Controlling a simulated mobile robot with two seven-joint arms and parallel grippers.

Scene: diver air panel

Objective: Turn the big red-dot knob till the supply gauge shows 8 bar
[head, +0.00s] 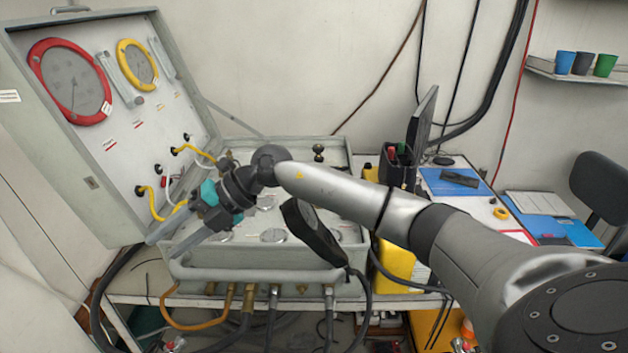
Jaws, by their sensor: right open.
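My right gripper (164,242) reaches in from the right over the left part of the air panel case (345,155). Its jaws are open and empty, pointing down and left near the case's front left corner. I cannot make out a big knob with a red dot; my gripper and arm cover part of the panel. Several small round dials sit on the panel, one (273,236) near its front; their markings are too small to read. The open lid carries a red-ringed gauge (70,82) and a yellow-ringed gauge (137,65). I cannot tell which is the supply gauge. My left gripper is out of view.
A black handset (314,232) lies over the case's front right. A grey rail (255,274) and hose fittings run along the front. Yellow hoses (150,203) stick out from the lid. A monitor (421,125) and desk stand at right.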

